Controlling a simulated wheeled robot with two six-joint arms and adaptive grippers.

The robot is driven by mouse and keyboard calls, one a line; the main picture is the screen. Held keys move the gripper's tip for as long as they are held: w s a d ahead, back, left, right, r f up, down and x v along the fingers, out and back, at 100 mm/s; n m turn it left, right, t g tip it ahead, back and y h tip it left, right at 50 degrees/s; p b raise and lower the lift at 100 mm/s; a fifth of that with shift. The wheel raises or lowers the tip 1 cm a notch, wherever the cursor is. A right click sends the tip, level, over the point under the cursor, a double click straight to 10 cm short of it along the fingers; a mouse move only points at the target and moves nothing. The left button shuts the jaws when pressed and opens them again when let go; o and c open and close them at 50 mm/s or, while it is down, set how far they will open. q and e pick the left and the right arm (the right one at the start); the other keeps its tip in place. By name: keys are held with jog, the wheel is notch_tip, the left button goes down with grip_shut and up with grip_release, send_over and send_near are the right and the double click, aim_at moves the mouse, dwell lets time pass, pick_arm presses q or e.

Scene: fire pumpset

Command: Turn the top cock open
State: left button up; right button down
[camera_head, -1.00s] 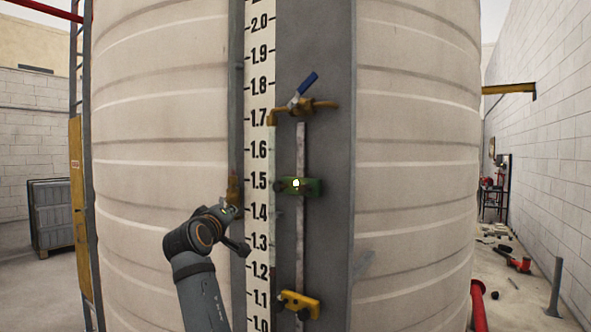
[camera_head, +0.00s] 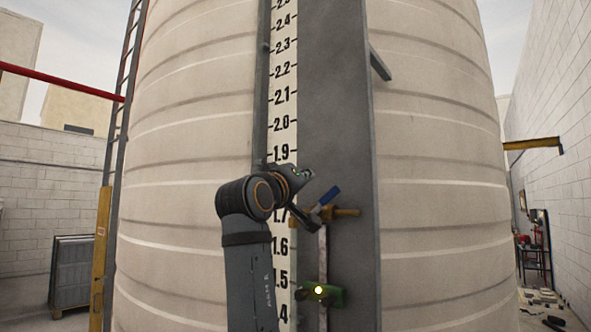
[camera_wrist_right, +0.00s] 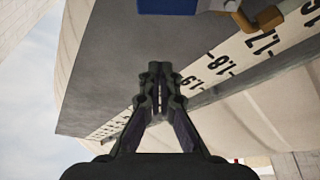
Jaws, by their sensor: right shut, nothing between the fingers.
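The top cock (camera_head: 345,212) is a brass-coloured valve on the grey upright plate, beside the 1.7 mark of the scale. Its blue lever (camera_head: 330,195) slants up to the right in the head view. My right gripper (camera_head: 314,222) is beside the cock's left part, partly overlapping it in the picture; I cannot tell whether they touch. In the right wrist view my right gripper (camera_wrist_right: 160,72) is shut and empty. The blue lever (camera_wrist_right: 180,5) and brass cock (camera_wrist_right: 268,18) show at the top edge there, ahead of the fingertips and partly cut off. My left gripper is not in view.
A numbered white scale (camera_head: 284,125) runs up the grey plate (camera_head: 338,110) on the large ribbed tank (camera_head: 195,170). A pale gauge tube (camera_head: 323,255) hangs below the cock, with a lit green block (camera_head: 336,297). A ladder (camera_head: 117,140) stands at the left.

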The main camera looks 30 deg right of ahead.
aim_at(324, 202)
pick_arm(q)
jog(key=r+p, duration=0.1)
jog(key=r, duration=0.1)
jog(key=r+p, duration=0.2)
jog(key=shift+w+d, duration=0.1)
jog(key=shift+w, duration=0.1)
pick_arm(e)
jog(key=d+f, duration=0.1)
jog(key=d, duration=0.1)
jog(key=d+f, duration=0.1)
jog(key=shift+s+d+f, duration=0.2)
jog(key=shift+d, duration=0.15)
jog(key=shift+w, duration=0.1)
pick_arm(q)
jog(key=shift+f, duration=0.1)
pick_arm(e)
jog(key=shift+f, duration=0.1)
